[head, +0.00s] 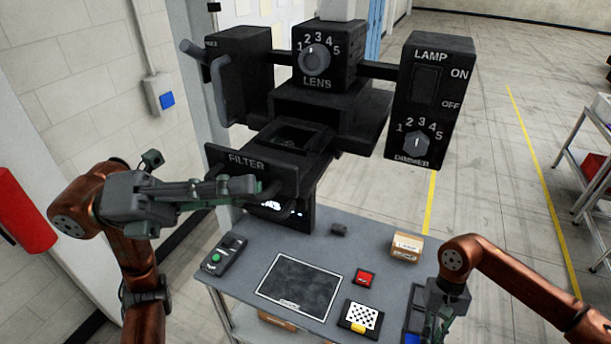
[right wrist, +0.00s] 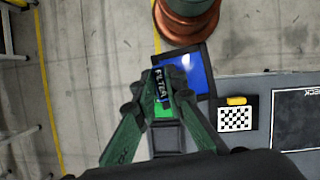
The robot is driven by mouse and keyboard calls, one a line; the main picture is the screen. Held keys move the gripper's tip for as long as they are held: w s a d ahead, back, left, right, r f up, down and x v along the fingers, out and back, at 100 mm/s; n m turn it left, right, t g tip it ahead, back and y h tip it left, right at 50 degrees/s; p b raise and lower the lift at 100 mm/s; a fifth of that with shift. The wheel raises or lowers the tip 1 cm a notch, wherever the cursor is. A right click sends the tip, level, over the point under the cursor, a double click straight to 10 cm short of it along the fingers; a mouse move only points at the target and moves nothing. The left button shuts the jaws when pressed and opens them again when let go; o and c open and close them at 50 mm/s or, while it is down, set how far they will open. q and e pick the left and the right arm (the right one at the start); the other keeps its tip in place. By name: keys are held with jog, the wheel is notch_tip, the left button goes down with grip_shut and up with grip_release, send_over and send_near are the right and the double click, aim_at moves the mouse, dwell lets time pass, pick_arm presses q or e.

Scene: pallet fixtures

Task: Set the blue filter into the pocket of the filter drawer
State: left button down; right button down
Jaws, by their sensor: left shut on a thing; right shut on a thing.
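The filter drawer (head: 230,155), a black plate marked FILTER, stands pulled out from the black machine. Its square pocket (head: 300,136) shows behind the plate, and I see no blue in it. My left gripper (head: 250,188) is shut at the front of the drawer; the fingers hide what they hold, likely its handle. My right gripper (head: 438,322) is shut on the blue filter (head: 410,338), low at the right of the table. In the right wrist view the filter (right wrist: 199,72) has a dark frame and a tab marked FILTER between the fingertips (right wrist: 161,95).
The lamp box (head: 428,95) hangs right of the drawer.

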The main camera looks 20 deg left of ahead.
pick_arm(q)
jog(key=c, duration=2.3)
grip_release()
jog(key=shift+w, duration=0.2)
jog(key=v, duration=1.2)
